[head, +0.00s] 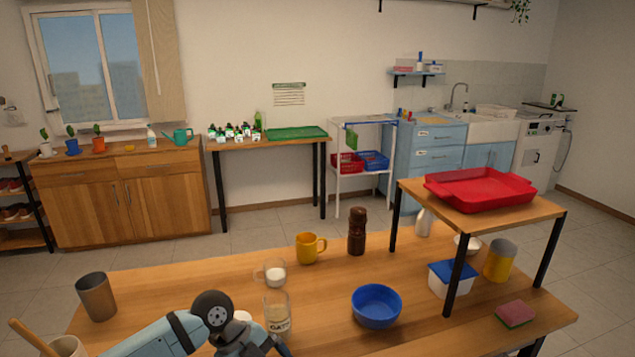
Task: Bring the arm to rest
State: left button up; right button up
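My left arm comes in from the lower left, low over the front of the wooden table (190,262). Dark grey parts at its end, around my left gripper (252,344), are cut off by the bottom edge, and I cannot make out the fingers. A white round thing (242,316) shows partly behind the arm. A glass mug with white contents (275,274), a yellow mug (307,248) and a brown pepper mill (357,232) stand farther back. My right gripper is not in view.
A metal cup (97,296) and a pot with a wooden handle (66,346) stand at the left. A blue bowl (376,306), a blue-lidded tub (450,280), a yellow can (500,260) and a sponge (515,314) are at the right. A raised shelf holds a red tray (480,189).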

pick_arm(q)
jog(key=s+d+r+n+t+h, duration=0.6)
jog(key=s+d+h, duration=0.25)
jog(key=h, duration=0.45)
jog(key=s+a+f+n+t+y, duration=0.1)
jog(key=a+f+n+t+y, duration=1)
jog(key=n, duration=0.4)
jog(key=s+a+f+n+g+y, duration=0.4)
jog(key=s+a+f+g+y, duration=0.15)
jog(key=s+f, duration=0.6)
notch_tip(320, 180, up, 15)
jog(key=s+a+m+t+p, duration=0.1)
jog(key=p, duration=1.5)
jog(key=shift+a+r, duration=0.2)
jog(key=shift+a, duration=0.1)
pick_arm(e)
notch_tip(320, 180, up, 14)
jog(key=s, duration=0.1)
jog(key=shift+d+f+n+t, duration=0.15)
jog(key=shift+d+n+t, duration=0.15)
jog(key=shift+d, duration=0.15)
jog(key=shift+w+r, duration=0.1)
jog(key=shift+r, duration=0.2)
